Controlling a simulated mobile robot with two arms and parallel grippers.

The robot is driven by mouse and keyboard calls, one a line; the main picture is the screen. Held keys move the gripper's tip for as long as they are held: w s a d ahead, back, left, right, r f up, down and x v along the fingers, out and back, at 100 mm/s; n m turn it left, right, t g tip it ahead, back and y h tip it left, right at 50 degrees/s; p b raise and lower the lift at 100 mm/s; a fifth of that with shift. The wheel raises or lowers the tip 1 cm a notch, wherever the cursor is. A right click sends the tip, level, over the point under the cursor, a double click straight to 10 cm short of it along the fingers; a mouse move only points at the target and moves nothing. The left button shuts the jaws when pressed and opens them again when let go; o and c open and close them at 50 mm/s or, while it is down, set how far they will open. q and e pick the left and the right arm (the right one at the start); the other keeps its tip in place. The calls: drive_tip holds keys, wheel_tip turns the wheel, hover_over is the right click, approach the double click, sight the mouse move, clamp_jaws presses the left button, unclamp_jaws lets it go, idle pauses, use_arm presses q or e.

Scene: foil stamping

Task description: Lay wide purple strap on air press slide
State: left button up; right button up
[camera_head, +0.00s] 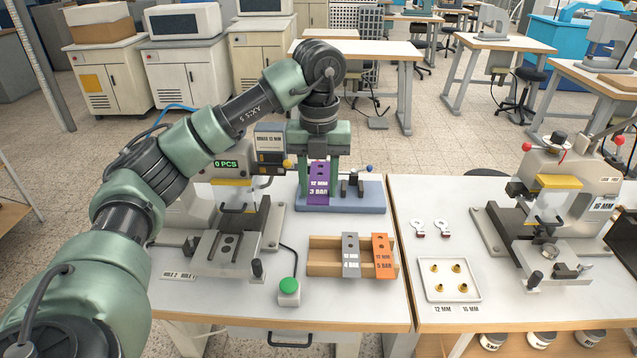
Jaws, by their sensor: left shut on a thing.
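My left gripper (318,166) is shut on the wide purple strap (319,186), which hangs upright with its 12 MM 3 BAR print facing me. The strap's lower end is in front of the left part of a blue-grey base; whether it touches the base I cannot tell. The air press (205,190), with a green 0 PCS counter, stands to the left, partly hidden by my left arm. Its slide (223,252) lies at the front of the press, to the left of and nearer than the gripper. My right gripper is not in view.
The blue-grey base (370,196) carries a small clamp. A wooden rack (325,245) holds a grey strap (350,255) and an orange strap (383,257). A green button (288,286) stands by the slide. A second press (560,205) and a white tray (449,280) stand on the right table.

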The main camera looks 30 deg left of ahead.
use_arm(q)
drive_tip(key=shift+r, duration=0.4)
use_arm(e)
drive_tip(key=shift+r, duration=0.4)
